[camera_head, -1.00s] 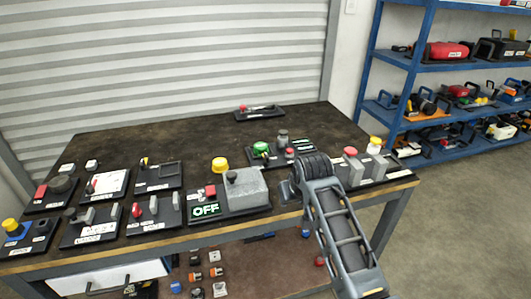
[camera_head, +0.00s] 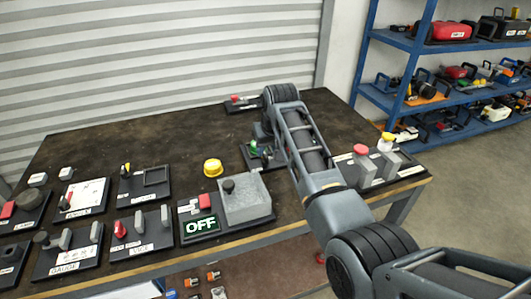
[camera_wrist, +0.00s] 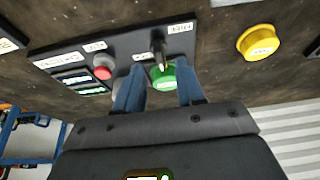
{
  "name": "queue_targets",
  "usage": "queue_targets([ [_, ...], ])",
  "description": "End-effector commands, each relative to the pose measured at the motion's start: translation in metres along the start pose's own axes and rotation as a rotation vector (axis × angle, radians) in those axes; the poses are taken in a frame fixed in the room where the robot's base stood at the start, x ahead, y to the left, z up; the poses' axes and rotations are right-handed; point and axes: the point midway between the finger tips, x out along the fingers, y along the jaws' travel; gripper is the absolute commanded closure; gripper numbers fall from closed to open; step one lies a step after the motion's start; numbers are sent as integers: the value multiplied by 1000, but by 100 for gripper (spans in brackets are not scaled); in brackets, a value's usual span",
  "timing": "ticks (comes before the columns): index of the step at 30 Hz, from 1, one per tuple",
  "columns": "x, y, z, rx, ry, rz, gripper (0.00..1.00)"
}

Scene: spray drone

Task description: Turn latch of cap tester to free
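A dark board (camera_wrist: 125,45) carries a green round cap (camera_wrist: 163,78), a black upright latch-like piece (camera_wrist: 158,48) and a red button (camera_wrist: 102,72). Its labels are too small for me to read, so I cannot confirm it is the cap tester. In the head view, the board (camera_head: 250,161) is mostly hidden behind my arm. My gripper (camera_wrist: 158,68) is open, with its blue fingers on either side of the green cap in the wrist view. The black piece lies just beyond the fingertips. I cannot tell whether the fingers touch anything.
A loose yellow button (camera_head: 212,167) lies left of the board. Upright red and yellow-topped pieces (camera_head: 361,150) stand right of my arm. The table's back left is clear.

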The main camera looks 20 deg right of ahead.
Motion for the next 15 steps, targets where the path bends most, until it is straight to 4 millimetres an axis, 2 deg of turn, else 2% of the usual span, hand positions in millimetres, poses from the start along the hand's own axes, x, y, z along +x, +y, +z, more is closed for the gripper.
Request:
queue_targets([
  [3,17,0,0,0,-1,0,62],
  [7,30,0,0,0,0,0,62],
  [15,39,0,0,0,2,0,62],
])
